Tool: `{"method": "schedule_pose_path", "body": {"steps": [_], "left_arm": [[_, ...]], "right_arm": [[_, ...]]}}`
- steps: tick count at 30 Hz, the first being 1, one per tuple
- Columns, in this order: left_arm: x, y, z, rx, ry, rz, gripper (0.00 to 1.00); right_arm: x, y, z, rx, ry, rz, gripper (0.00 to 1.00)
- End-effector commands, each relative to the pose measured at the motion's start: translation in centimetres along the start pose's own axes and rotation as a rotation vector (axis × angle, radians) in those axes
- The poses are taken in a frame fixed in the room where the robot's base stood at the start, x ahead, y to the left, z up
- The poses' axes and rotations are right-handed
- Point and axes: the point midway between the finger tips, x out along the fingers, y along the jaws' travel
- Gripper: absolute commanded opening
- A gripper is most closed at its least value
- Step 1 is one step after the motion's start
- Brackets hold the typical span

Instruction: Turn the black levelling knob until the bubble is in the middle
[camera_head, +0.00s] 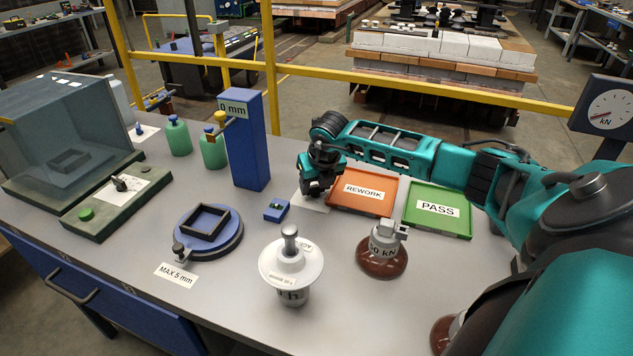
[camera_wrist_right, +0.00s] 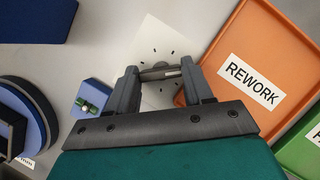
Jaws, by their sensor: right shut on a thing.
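My right gripper (camera_head: 318,188) points down over a white card with dark tick marks, left of the orange tray. In the right wrist view its fingers (camera_wrist_right: 160,73) are closed on a dark knob (camera_wrist_right: 161,71) above the card (camera_wrist_right: 156,44); the gripper hides the knob in the head view. A small blue block with a green vial (camera_head: 276,210) sits on the bench just left of the gripper; the vial also shows in the right wrist view (camera_wrist_right: 87,105). The bubble is too small to place. My left gripper is not in view.
The orange REWORK tray (camera_head: 362,207) and green PASS tray (camera_head: 450,228) lie to the right. A tall blue post (camera_head: 249,150) stands behind left. A white insulator (camera_head: 291,268), a brown insulator (camera_head: 382,262) and a blue turntable (camera_head: 230,240) stand nearer.

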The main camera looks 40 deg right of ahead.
Motion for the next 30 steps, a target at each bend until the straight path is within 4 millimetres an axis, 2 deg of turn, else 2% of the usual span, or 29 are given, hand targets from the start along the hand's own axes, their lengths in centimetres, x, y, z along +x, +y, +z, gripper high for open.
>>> {"method": "schedule_pose_path", "body": {"steps": [15,16,24,30], "left_arm": [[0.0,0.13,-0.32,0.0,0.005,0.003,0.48],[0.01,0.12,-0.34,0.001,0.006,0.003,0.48],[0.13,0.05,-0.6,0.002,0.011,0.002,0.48],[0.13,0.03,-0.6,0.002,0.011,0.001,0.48]], "right_arm": [[-0.05,0.01,0.05,0.023,0.0,-0.009,0.21],[-0.05,0.01,0.05,0.023,0.0,-0.009,0.52],[-0.03,-0.12,0.04,0.022,0.0,-0.011,0.77],[-0.01,-0.37,0.05,0.023,0.001,-0.018,0.77]]}}
